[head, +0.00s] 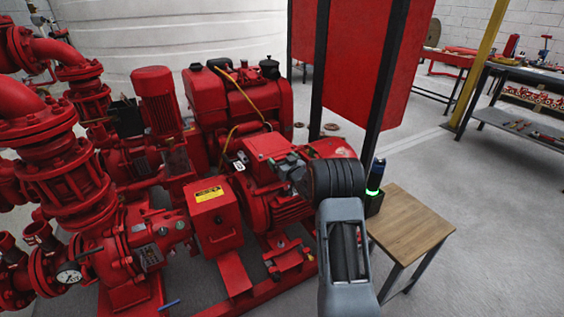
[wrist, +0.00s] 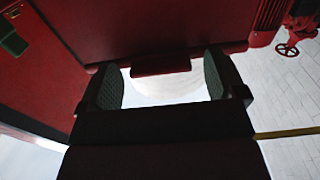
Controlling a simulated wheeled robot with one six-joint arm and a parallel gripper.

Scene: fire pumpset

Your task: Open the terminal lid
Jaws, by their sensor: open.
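The red terminal box with its flat lid (head: 266,146) sits on top of the red motor (head: 285,192) in the middle of the head view. My gripper (head: 288,170) is at the right front side of the box, partly hidden by my own wrist. In the wrist view my gripper (wrist: 162,80) is open, with its two dark padded fingers apart. A short red tab (wrist: 160,65) on the edge of a broad red surface (wrist: 150,25) shows between the fingers. I cannot tell whether the fingers touch it. The lid looks closed in the head view.
Red pumps and pipes (head: 70,180) fill the left. A red box with a yellow label (head: 212,210) stands in front of the motor. A small wooden table (head: 410,225) stands at the right, near a red panel (head: 345,60) on dark posts. Floor is clear further right.

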